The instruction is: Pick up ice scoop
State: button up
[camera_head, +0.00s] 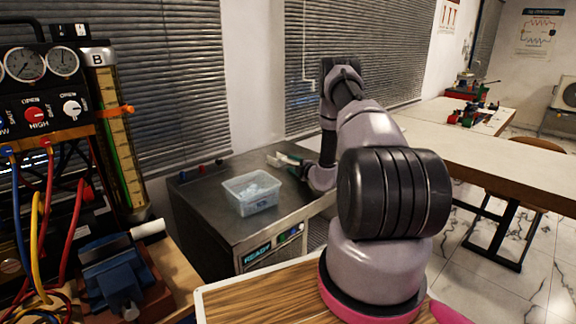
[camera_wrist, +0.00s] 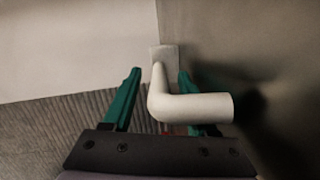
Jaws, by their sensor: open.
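A pale, bent bar (camera_wrist: 190,106), apparently the ice scoop's handle, shows in the wrist view with a small flat plate at its far end. My gripper (camera_wrist: 159,75) is open, with one green finger on each side of the bar's far part. The bar's thick end crosses in front of the right finger, and I cannot tell whether either finger touches it. In the head view my gripper (camera_head: 284,159) is low over the back of the metal counter, beside a small pale object (camera_head: 274,160) that looks like the scoop. Its full shape is unclear.
A clear tub (camera_head: 240,208) of pale ice stands on the metal counter (camera_head: 205,217), in front of my gripper. Window blinds (camera_head: 190,90) and a wall are close behind. A gauge panel (camera_head: 40,90) and a blue vise (camera_head: 110,275) are at left.

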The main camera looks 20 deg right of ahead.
grip_shut()
jog(key=shift+r, duration=0.1)
